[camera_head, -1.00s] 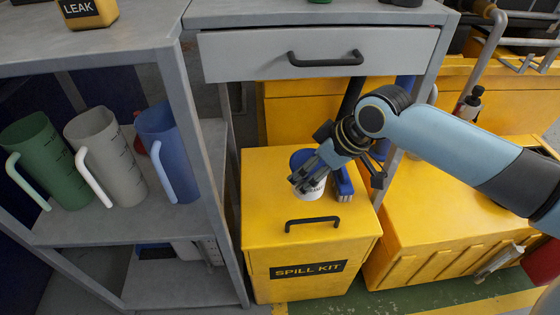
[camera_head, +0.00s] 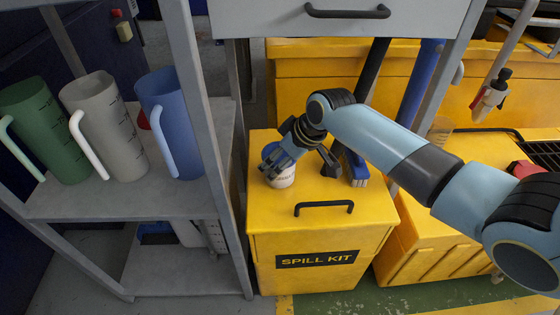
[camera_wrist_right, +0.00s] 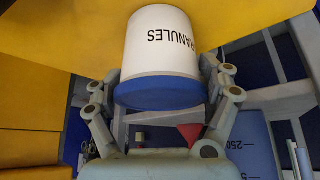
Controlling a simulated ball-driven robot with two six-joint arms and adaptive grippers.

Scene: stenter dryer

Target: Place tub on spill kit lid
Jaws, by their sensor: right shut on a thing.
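The white tub (camera_head: 283,179), with a blue lid and black "GRANULES" lettering, is at the rear left of the yellow spill kit lid (camera_head: 270,215). My right gripper (camera_head: 285,163) is shut on it from above. In the right wrist view, the tub (camera_wrist_right: 160,45) is between the two fingers (camera_wrist_right: 160,92), gripped near its blue lid. Its base meets the yellow surface at the top of that picture, but I cannot tell whether it rests on it or hovers just above. My left gripper is not in view.
A blue brush (camera_head: 355,168) lies on the spill kit lid, right of the tub. A black handle (camera_head: 324,208) is at the lid's front. A grey shelf post (camera_head: 205,120) stands close left. The drawer (camera_head: 340,20) overhangs behind. The lid's front left is clear.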

